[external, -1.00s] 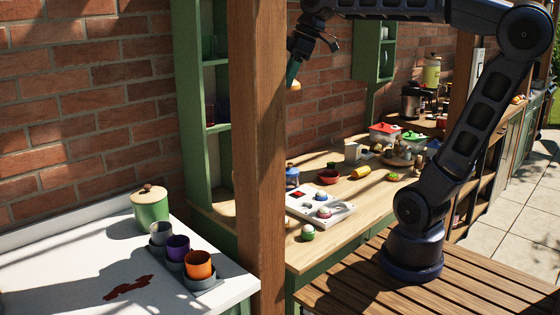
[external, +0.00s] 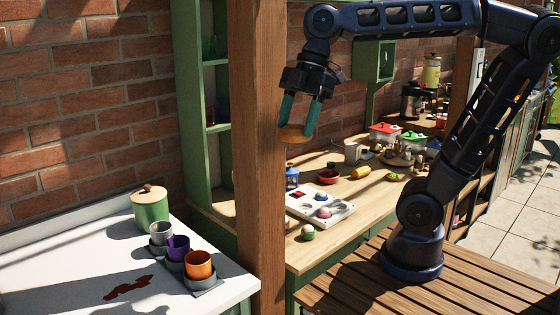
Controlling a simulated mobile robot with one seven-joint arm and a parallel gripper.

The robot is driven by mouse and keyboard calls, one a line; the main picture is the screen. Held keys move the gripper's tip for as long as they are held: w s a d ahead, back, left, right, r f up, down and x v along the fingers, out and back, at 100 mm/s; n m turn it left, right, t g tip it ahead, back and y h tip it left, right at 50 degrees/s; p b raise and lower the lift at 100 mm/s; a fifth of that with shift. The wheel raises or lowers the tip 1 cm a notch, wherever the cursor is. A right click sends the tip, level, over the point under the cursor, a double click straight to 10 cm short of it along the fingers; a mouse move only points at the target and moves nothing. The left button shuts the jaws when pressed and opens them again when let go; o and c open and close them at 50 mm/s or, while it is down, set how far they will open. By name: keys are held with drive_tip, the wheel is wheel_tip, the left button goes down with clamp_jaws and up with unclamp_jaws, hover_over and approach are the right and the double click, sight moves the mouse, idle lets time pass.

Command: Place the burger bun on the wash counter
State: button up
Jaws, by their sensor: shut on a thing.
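The burger bun (external: 294,134) is a round golden-brown piece held at the tips of my gripper (external: 298,128). My gripper points down and its two teal fingers are shut on the bun. It holds the bun in the air, in front of the wooden post as seen here and well above the counter tops. The white counter (external: 70,274) at the lower left looks like the wash counter; no basin shows in this view.
On the white counter stand a green lidded pot (external: 150,211), a tray (external: 206,288) with grey, purple and orange cups, and a dark red stain (external: 129,288). A wooden post (external: 258,180) rises between it and the cluttered wooden counter (external: 300,258). The white counter's front left is clear.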

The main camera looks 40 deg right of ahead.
drive_tip(key=w+a+f+m+t, duration=0.1)
drive_tip(key=a+f+m, duration=0.15)
drive_tip(key=a, duration=1.35)
drive_tip(key=a+f+m+t, duration=0.15)
drive_tip(key=a+m, duration=0.25)
drive_tip(key=a, duration=1.1)
drive_tip(key=s+a+f+m+t+h, duration=0.1)
drive_tip(key=a+f+m, duration=0.1)
drive_tip(key=a+f, duration=0.85)
drive_tip(key=s+a+f+m+h, duration=0.1)
drive_tip(key=s+a+f+m, duration=0.15)
drive_tip(key=a+f, duration=0.75)
drive_tip(key=w+f+m, duration=0.1)
drive_tip(key=w+f, duration=0.5)
drive_tip(key=w, duration=0.3)
drive_tip(key=w+d+f, duration=0.1)
drive_tip(key=w+d, duration=0.4)
drive_tip(key=w, duration=0.2)
drive_tip(key=w+d+f+m, duration=0.1)
drive_tip(key=w+d+f, duration=0.1)
drive_tip(key=w+d, duration=0.3)
drive_tip(key=w+d+f+m, duration=0.1)
drive_tip(key=w+d, duration=0.4)
drive_tip(key=w, duration=0.6)
drive_tip(key=shift+w+d+f+t+h, duration=0.15)
drive_tip(key=shift+w+f+t+h, duration=0.15)
drive_tip(key=shift+f, duration=2.7)
